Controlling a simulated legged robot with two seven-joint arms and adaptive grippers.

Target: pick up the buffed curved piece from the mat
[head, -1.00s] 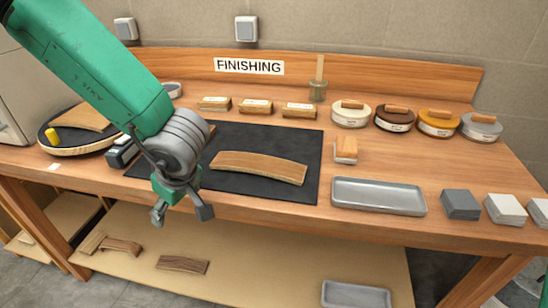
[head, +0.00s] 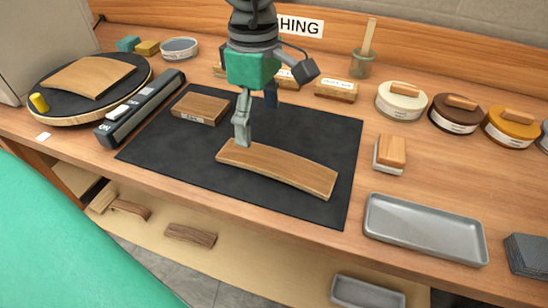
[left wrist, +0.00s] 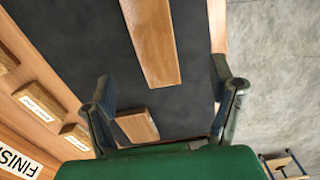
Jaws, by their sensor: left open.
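The curved wooden piece (head: 280,169) lies near the front edge of the dark mat (head: 325,135). It also shows in the left wrist view (left wrist: 152,40), reaching in from the top edge toward the gap between the fingers. My left gripper (head: 257,118) is open and empty above the mat, its fingers pointing down. In the head view one finger overlaps the back left end of the piece; I cannot tell whether it touches. In the left wrist view the fingers (left wrist: 163,82) stand wide apart. My right gripper is not in view.
A wooden block (head: 200,108) lies on the mat's left part. A round pad (head: 130,90) with another curved piece (head: 90,76) and a dark tool (head: 142,108) are at left. Right of the mat are a brush-like block (head: 390,153), grey tray (head: 425,229) and tins (head: 402,100).

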